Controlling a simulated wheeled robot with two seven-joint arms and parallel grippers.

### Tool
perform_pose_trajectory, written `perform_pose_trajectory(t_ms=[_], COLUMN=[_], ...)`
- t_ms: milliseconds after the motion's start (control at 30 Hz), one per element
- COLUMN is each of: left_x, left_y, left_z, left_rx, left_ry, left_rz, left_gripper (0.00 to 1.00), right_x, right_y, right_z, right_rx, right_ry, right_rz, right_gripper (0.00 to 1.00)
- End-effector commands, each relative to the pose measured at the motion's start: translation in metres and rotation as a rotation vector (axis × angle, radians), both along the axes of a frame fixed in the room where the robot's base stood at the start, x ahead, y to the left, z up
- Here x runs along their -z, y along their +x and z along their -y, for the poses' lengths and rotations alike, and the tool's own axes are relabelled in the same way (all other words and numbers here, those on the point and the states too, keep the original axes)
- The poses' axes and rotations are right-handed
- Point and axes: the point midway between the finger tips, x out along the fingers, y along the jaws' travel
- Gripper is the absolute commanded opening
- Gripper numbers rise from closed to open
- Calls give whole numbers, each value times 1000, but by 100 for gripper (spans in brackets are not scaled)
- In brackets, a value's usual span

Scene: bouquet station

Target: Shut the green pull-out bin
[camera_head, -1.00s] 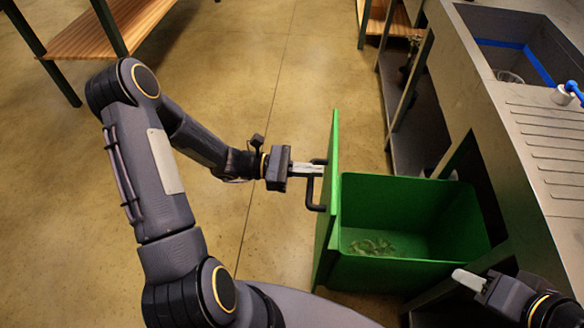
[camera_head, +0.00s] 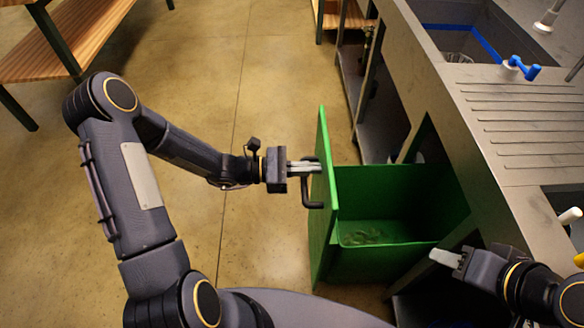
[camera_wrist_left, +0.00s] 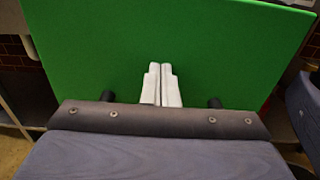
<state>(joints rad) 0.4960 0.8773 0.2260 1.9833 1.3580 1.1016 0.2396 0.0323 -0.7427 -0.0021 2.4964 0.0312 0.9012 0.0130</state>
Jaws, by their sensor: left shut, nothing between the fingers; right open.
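The green pull-out bin (camera_head: 385,262) stands out from the counter's underside, its top open and some leafy scraps lying inside. Its tall green front panel (camera_head: 322,225) faces left and carries a dark bar handle (camera_head: 308,188). My left gripper (camera_head: 316,167) is shut and empty, its pale fingertips at the panel's outer face by the handle's upper end. In the left wrist view the closed fingers (camera_wrist_left: 161,85) point at the green panel (camera_wrist_left: 100,45), with dark handle ends showing on both sides. Whether the tips touch it I cannot tell. My right gripper (camera_head: 446,258) is by the bin's right side.
A wooden shelf rack (camera_head: 75,40) stands at the upper left. The floor left of the bin is clear.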

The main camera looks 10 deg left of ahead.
Motion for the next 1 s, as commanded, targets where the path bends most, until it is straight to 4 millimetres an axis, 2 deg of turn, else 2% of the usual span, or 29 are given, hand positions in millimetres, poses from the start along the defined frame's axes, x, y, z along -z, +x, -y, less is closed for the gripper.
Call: perform_pose_trajectory(t_ms=[33,300,600,800,1000], left_x=[1,2,2,1,1], left_y=[3,28,54,65,72], left_z=[17,109,196,232,250], left_rx=[8,9,6,3,1], left_ry=[-4,-4,-2,-1,-1], left_rz=[-1,0,1,1,0], left_gripper=[0,0,0,0,0], right_x=[3,16,30,35,38], right_y=[0,0,0,0,0], right_z=[0,0,0,0,0], right_rx=[0,0,0,0,0], right_ry=[0,0,0,0,0], right_rz=[0,0,0,0,0], right_gripper=[43,43,43,43,43])
